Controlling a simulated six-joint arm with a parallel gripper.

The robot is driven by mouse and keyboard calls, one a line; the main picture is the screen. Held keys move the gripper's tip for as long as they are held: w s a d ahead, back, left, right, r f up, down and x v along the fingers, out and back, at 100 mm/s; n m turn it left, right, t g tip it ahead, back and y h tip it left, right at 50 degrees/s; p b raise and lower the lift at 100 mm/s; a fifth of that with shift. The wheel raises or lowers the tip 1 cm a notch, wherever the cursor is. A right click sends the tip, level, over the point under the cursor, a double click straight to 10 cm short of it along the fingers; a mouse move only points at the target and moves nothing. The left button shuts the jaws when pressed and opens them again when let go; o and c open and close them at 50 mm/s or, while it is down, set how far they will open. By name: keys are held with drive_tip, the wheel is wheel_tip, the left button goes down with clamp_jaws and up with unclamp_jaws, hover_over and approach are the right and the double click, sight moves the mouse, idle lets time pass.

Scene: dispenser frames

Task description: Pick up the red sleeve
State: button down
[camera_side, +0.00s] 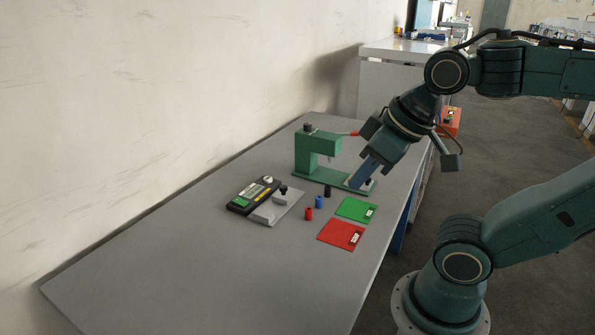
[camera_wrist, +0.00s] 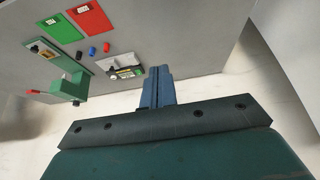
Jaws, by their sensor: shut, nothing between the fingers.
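The red sleeve (camera_side: 309,214) is a small upright cylinder on the grey table, left of the red and green pads. It also shows in the wrist view (camera_wrist: 106,47). A blue sleeve (camera_side: 318,201) and a black sleeve (camera_side: 327,191) stand in a row behind it. My gripper (camera_side: 359,183), with blue fingers, is shut and empty. In the side view it appears in front of the right end of the green frame's base, to the right of and behind the red sleeve, well apart from it. The fingers also show in the wrist view (camera_wrist: 158,72).
A green dispenser frame (camera_side: 305,154) stands at the back. A dark meter (camera_side: 243,202) on a light plate lies left of the sleeves. A red pad (camera_side: 335,231) and a green pad (camera_side: 352,207) lie to the right. The front of the table (camera_side: 220,280) is clear.

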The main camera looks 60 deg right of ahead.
drive_tip(key=c, duration=1.2)
unclamp_jaws()
drive_tip(key=shift+o, duration=0.2)
drive_tip(key=shift+w, duration=0.1)
